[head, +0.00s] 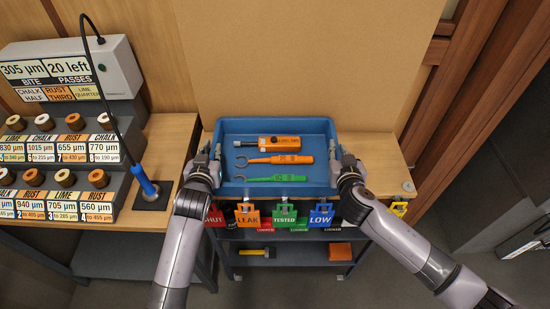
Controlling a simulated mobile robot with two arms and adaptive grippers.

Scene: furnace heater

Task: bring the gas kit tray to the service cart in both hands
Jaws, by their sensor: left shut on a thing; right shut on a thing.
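The gas kit tray (231,189) is a blue rectangular tray in the middle of the head view. Inside lie an orange and black tool (280,143), an orange-handled wrench (285,159) and a green-handled wrench (285,178). My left gripper (213,155) is shut on the tray's left side. My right gripper (338,160) is shut on its right side. The tray looks level, over or on a wooden top (375,155); I cannot tell whether it touches. I cannot tell whether the dark-framed unit (300,262) below is the service cart.
Coloured tags hang along the front below the tray, including an orange LEAK tag (248,216) and a blue LOW tag (321,215). At left, a bench holds a stepped rack (60,150) of spools, a grey box (75,68) and a blue tool (146,183). A tan panel (300,60) stands behind.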

